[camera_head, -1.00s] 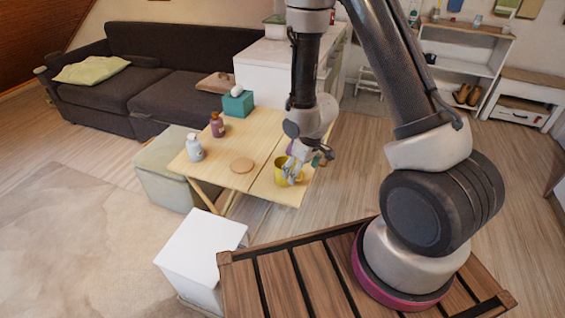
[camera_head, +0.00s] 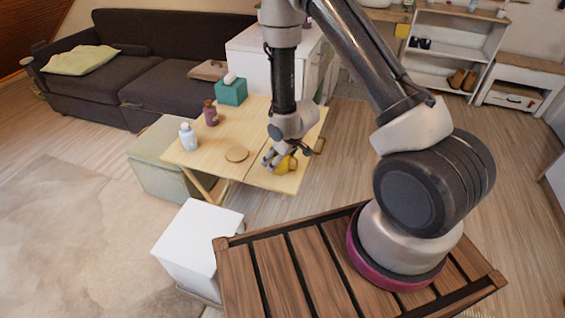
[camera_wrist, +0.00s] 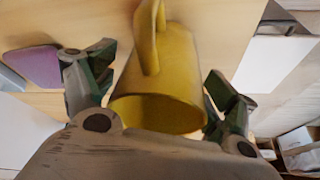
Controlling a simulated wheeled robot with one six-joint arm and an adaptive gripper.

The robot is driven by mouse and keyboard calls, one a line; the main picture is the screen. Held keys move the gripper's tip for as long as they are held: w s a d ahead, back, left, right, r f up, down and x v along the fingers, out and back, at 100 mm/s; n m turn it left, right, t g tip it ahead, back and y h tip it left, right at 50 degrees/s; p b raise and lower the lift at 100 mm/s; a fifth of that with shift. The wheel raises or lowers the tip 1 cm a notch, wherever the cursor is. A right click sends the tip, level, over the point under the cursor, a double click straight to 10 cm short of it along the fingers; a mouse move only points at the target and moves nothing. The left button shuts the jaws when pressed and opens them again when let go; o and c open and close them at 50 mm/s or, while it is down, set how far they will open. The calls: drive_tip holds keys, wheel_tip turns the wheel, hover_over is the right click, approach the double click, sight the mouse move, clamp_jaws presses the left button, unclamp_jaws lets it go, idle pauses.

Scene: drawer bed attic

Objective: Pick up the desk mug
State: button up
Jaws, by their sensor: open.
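The desk mug is yellow. In the wrist view the mug (camera_wrist: 172,85) lies between the two fingers of my gripper (camera_wrist: 155,95), with its handle toward the top of the picture and its open rim toward the palm. The fingers are spread apart, one on each side of it, and I cannot tell whether either one touches it. In the head view the mug (camera_head: 286,166) is at the near right part of the wooden table (camera_head: 215,160), partly hidden by my gripper (camera_head: 284,160).
A purple thing (camera_wrist: 35,66) shows at left in the wrist view. A white box (camera_head: 198,245) stands in front of the table.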

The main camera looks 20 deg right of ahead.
drive_tip(key=c, duration=1.2)
drive_tip(key=shift+c, duration=0.2)
